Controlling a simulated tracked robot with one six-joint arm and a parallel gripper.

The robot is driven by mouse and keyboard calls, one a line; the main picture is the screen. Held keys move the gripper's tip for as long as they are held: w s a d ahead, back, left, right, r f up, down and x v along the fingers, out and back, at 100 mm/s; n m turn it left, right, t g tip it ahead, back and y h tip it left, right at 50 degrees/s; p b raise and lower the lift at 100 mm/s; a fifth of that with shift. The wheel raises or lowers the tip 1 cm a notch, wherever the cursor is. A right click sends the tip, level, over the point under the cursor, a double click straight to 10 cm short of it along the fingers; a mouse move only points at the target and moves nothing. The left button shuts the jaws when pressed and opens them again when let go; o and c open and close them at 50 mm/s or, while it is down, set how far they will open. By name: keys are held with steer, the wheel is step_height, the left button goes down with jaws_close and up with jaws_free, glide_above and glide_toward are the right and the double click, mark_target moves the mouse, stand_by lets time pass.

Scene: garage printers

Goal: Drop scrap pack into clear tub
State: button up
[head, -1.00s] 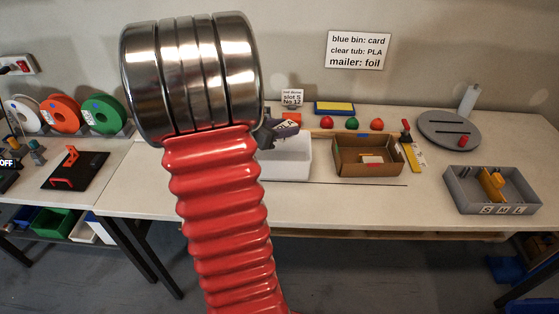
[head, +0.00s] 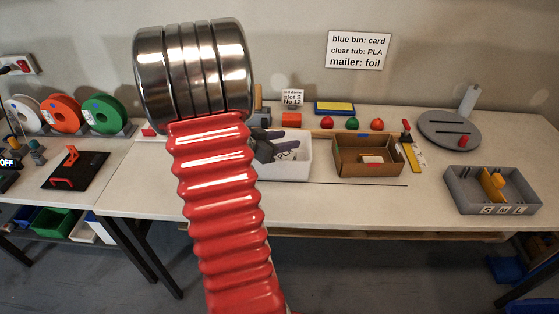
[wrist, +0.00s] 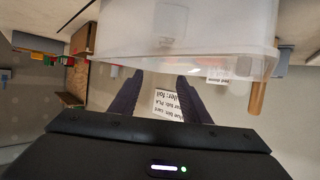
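The clear tub (head: 303,166) stands on the bench, partly hidden behind my red arm. It also fills the top of the wrist view (wrist: 200,45). The scrap pack (head: 285,156), a pale piece with dark lettering, shows low at the tub's opening, apparently inside it and partly covered by my fingers. In the wrist view the pack cannot be made out clearly through the cloudy wall. My gripper (head: 282,141) is over the tub's left part. In the wrist view its two dark fingers (wrist: 157,97) are apart with nothing held between them.
A cardboard box (head: 345,168) stands right of the tub. A grey divided tray (head: 465,203) and a round grey turntable (head: 435,128) are further right. A wall sign (head: 358,50) hangs behind. The bench front is clear.

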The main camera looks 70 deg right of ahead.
steer(key=o, duration=0.3)
steer(key=shift+w, duration=0.1)
steer(key=v, duration=1.3)
steer(key=shift+w+a, duration=0.1)
steer(key=shift+a, duration=0.25)
steer(key=shift+w+r, duration=0.1)
stand_by(0.6)
